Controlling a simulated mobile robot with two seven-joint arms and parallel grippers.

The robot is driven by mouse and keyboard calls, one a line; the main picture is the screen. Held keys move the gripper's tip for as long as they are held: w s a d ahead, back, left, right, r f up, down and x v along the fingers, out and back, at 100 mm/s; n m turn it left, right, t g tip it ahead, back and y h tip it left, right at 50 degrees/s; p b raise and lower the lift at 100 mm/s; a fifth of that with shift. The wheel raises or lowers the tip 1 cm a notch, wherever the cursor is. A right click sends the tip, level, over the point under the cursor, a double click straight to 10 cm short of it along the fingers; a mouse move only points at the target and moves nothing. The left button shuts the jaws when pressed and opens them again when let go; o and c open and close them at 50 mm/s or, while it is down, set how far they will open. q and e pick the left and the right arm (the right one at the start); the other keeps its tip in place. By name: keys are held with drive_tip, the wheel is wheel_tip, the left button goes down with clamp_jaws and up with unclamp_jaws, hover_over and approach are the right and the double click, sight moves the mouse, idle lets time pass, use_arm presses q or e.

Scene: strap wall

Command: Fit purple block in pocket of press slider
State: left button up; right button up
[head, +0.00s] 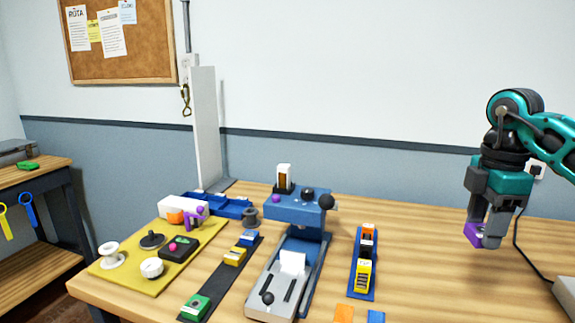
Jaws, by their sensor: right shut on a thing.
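My right gripper (483,238) points down at the right of the head view, raised above the right part of the table. It is shut on a purple block (472,234), which shows at its fingertips. The press (296,207) is blue with dark knobs and stands mid-table. Its grey slider (272,291) extends toward the front, with a white piece, two dark slots and a dark knob on it. I cannot tell which part of the slider is the pocket. The gripper and block are well to the right of the press, apart from it. My left gripper is not in view.
A blue rack (363,279) with yellow, black and orange blocks lies right of the press. A dark strip (216,286) with green, yellow and blue blocks lies left. A yellow mat (116,273) holds spools and small parts. The table (425,275) is clear below the right gripper.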

drive_tip(key=shift+w+a+f+n, duration=0.25)
drive_tip(key=shift+f+n, duration=0.2)
drive_tip(key=shift+n, duration=0.45)
drive_tip(key=shift+w+a+f+n, duration=0.1)
drive_tip(key=shift+a+f+n, duration=0.15)
drive_tip(key=shift+n, duration=0.65)
drive_tip(key=n, duration=0.2)
drive_tip(key=a+n, duration=0.1)
drive_tip(key=n, duration=0.1)
drive_tip(key=shift+s+f, duration=0.3)
drive_tip(key=shift+f, duration=0.1)
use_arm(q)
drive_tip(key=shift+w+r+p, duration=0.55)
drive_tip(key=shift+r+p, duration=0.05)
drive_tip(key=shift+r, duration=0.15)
use_arm(e)
drive_tip(key=s+a+f+m, duration=0.4)
drive_tip(key=a+f+m, duration=0.1)
drive_tip(key=m, duration=0.7)
drive_tip(key=s+a+f+m, duration=0.4)
drive_tip(key=a+m, duration=0.3)
drive_tip(key=m, duration=0.5)
drive_tip(key=shift+s+f, duration=0.4)
drive_tip(key=shift+f, duration=0.2)
